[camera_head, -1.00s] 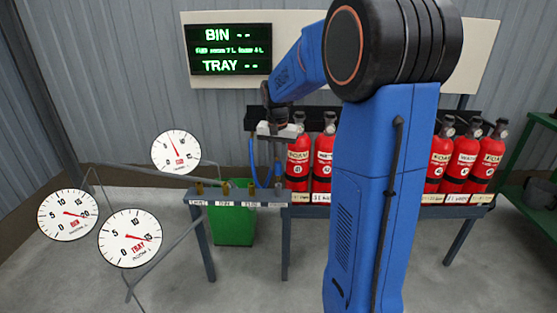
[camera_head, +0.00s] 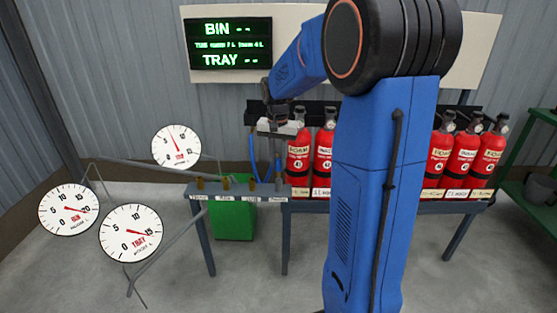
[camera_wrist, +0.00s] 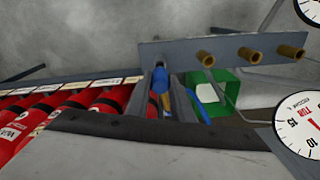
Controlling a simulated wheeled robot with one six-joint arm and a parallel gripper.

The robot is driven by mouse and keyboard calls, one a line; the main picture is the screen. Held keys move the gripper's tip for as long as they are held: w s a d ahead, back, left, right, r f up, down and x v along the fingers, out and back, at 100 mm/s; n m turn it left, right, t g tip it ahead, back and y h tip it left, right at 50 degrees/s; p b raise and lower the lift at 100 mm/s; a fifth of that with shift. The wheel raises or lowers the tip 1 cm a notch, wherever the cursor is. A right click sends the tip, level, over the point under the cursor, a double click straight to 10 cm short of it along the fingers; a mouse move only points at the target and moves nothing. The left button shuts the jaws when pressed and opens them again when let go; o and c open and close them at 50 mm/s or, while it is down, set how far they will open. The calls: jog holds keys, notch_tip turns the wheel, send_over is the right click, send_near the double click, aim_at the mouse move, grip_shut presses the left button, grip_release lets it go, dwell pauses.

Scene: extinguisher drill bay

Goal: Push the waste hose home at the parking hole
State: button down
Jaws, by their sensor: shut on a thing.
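The waste hose is blue; in the wrist view its blue part (camera_wrist: 163,101) lies between the two fingers of my gripper (camera_wrist: 165,97), which is shut on it. A grey hose end points at the grey rack bar (camera_wrist: 178,50), left of the brass fittings. I cannot tell how deep it sits; the parking hole itself is hidden. In the head view my gripper (camera_head: 278,150) hangs over the right end of the bar, and a blue hose loop (camera_head: 253,150) shows to its left.
Brass fittings (camera_wrist: 248,53) stick out along the bar. A green bin (camera_head: 232,222) stands below it. Red extinguishers (camera_head: 299,155) stand close on the right. Several dial gauges (camera_head: 131,232) on thin stands are at left. A display (camera_head: 230,43) hangs on the back wall.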

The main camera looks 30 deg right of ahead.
aim_at(279, 168)
jog(key=shift+f, duration=1.95)
dwell(1.6)
jog(key=c, duration=1.5)
grip_release()
jog(key=shift+o, duration=0.2)
notch_tip(279, 168, up, 17)
jog(key=shift+s+a+r, duration=0.2)
jog(key=shift+s+a, duration=0.1)
jog(key=shift+a, duration=0.05)
